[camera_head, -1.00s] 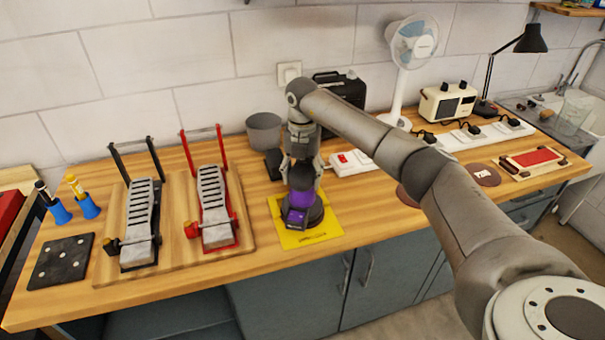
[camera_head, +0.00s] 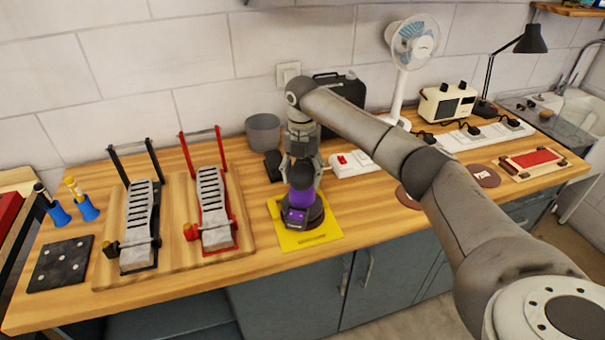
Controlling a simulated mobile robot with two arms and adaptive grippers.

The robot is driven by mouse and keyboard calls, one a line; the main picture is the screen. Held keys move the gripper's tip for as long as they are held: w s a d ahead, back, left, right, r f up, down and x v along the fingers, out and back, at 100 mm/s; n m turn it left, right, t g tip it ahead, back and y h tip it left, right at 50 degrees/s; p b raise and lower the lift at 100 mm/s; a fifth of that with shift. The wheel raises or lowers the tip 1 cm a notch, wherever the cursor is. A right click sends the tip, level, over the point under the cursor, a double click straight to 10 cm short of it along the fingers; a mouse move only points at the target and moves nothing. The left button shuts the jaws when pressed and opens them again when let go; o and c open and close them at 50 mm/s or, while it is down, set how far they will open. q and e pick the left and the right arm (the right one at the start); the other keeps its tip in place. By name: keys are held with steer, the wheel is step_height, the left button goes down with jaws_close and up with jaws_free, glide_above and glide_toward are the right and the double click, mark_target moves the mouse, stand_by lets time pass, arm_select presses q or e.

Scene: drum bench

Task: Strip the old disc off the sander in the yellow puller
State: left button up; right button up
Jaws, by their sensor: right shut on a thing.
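The sander (camera_head: 300,198), purple and black with a dark round base, stands upright on the yellow puller (camera_head: 317,239), a flat yellow plate near the front edge of the bench. My right gripper (camera_head: 301,175) comes down from above and is shut on the top of the sander. The old disc under the sander's base is hidden, and I cannot tell whether it is attached. My left gripper is not in view.
Black and red drum pedals (camera_head: 215,208) stand on a wooden board left of the sander. A grey pot (camera_head: 263,132) and a white power strip (camera_head: 354,164) are behind it. Brown discs (camera_head: 483,175) lie to the right, near a tray with a red pad (camera_head: 533,158).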

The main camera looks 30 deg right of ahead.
steer(key=shift+r, duration=0.65)
steer(key=shift+r+p, duration=2.25)
steer(key=shift+r, duration=0.4)
steer(key=shift+a+f, duration=0.1)
